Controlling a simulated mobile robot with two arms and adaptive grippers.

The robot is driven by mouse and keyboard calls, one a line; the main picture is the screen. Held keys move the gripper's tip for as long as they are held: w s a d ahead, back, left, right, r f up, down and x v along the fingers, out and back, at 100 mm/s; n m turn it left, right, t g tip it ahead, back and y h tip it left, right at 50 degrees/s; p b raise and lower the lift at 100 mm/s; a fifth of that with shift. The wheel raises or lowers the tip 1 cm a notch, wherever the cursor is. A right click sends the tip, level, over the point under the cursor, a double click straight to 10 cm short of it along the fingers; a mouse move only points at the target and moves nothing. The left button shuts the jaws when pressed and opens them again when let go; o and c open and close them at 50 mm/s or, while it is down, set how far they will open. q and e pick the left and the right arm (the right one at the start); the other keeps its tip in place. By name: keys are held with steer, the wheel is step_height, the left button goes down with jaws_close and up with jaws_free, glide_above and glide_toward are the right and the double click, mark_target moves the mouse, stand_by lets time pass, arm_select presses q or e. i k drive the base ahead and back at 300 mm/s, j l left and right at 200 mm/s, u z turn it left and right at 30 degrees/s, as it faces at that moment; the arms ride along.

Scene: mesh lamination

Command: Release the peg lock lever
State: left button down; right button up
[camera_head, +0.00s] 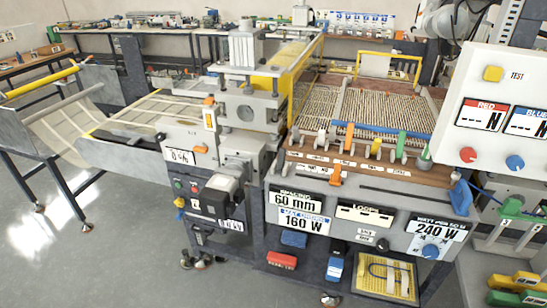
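A wooden peg board strung with rows of pale cord (385,105) lies on top of the machine at centre right. Along its front edge runs a row of pegs and small clips with paper labels, including a green upright one (401,145). A small orange lever (336,174) sits on the front edge below the labels; I cannot tell for certain that it is the peg lock lever. Another orange lever (209,115) stands on the press unit to the left. Neither of my grippers shows, and nothing is seen touching either lever.
A white control panel (510,115) with red and blue knobs stands at the right. The front panel (300,210) carries 60 mm and 160 W signs. A yellow roller (40,82) and sheet are at the left. Grey floor (130,260) is clear at lower left.

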mark_target(282, 152)
steer(key=i+j+z, duration=0.45)
steer(key=i+j, duration=0.35)
steer(key=j, duration=0.15)
